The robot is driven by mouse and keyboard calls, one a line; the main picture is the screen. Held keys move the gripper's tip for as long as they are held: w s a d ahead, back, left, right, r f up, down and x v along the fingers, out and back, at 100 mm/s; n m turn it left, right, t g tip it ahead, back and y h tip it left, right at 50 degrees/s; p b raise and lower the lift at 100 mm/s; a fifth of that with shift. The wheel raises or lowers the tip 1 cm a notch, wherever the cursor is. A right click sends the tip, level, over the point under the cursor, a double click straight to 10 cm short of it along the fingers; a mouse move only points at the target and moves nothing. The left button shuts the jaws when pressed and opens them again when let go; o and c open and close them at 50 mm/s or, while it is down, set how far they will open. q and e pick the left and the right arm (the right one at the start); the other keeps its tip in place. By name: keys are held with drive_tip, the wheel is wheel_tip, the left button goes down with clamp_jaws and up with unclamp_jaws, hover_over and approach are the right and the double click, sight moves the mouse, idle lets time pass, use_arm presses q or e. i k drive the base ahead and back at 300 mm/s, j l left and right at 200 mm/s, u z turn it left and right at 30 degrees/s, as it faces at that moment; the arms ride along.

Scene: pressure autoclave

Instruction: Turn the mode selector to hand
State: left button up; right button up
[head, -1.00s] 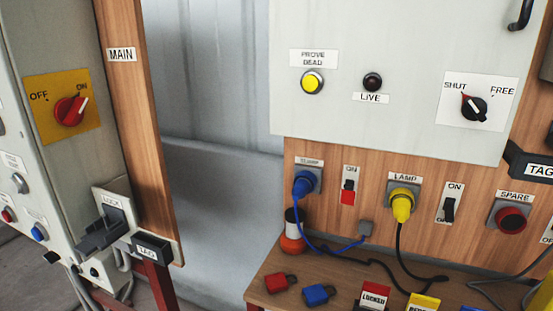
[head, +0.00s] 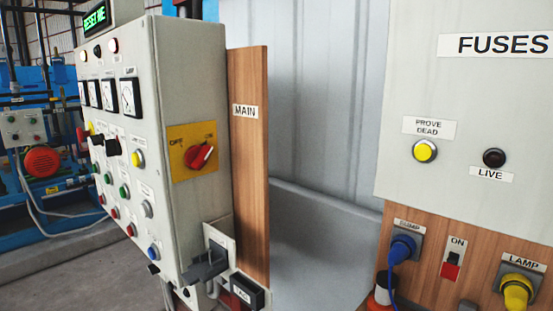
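The grey control panel (head: 185,110) stands at the left, with its front face seen at a steep slant. Black selector handles (head: 113,146) sit on that face below the meters, one with a yellow part beside it. Their small labels are too blurred to read, so I cannot tell which is the mode selector or where it points. On the panel's side, a red rotary switch (head: 199,156) on a yellow plate points toward ON; it is the one by the MAIN label. Neither of my grippers is in view.
A lock bracket (head: 205,268) juts from the panel's lower side. A wooden post (head: 248,180) stands beside it. At right are the FUSES cabinet (head: 470,100) and plugged blue (head: 402,248) and yellow (head: 517,288) connectors. Open floor (head: 80,265) lies left of the panel.

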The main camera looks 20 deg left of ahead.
sight(113, 147)
drive_tip(key=u, duration=1.4)
